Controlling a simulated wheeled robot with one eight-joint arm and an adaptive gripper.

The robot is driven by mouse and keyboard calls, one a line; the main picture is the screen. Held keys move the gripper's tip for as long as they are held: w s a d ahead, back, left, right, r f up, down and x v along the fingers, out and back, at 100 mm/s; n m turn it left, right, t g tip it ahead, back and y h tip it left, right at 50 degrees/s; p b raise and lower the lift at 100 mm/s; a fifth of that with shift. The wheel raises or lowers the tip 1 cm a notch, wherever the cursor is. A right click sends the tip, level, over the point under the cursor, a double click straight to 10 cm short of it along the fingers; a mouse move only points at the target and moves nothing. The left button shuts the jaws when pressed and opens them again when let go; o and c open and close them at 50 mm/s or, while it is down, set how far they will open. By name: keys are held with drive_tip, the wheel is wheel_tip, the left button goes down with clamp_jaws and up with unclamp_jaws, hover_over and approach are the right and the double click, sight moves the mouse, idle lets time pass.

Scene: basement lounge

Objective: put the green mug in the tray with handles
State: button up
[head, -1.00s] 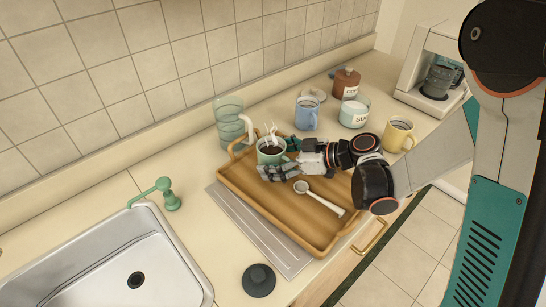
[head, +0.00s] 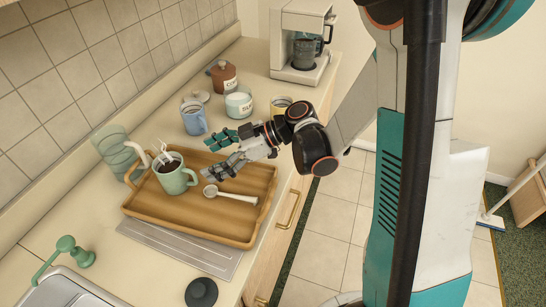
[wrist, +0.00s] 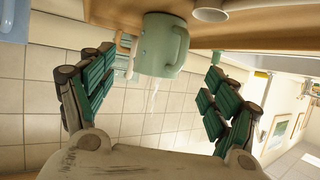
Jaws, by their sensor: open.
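The green mug (head: 175,173), with dark steaming liquid, stands upright inside the wooden tray with handles (head: 190,218), at its back left. The mug also shows in the wrist view (wrist: 160,45), between and beyond the fingers. My gripper (head: 222,154) is open and empty, above the tray and to the right of the mug, apart from it. Both its fingers show in the wrist view (wrist: 155,100), spread wide. A white scoop (head: 230,193) lies in the tray, in front of my gripper.
A glass pitcher (head: 116,150) stands just behind the tray's left end. A coffee maker (head: 301,40) is at the back. A dark round stopper (head: 201,292) is in front.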

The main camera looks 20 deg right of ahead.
drive_tip(key=s+d+r+m+t+h, duration=0.2)
drive_tip(key=s+d+r+m+h, duration=0.2)
drive_tip(key=s+d+m+h, duration=0.2)
drive_tip(key=s+d+r+m+t+h, duration=0.2)
drive_tip(key=s+d+r+m+h, duration=0.2)
drive_tip(key=s+d+m+h, duration=0.2)
drive_tip(key=shift+s+d+r+m+h, duration=0.4)
drive_tip(key=shift+s+d+m, duration=1.15)
drive_tip(key=shift+s, duration=0.45)
drive_tip(key=shift+d, duration=0.1)
idle(0.6)
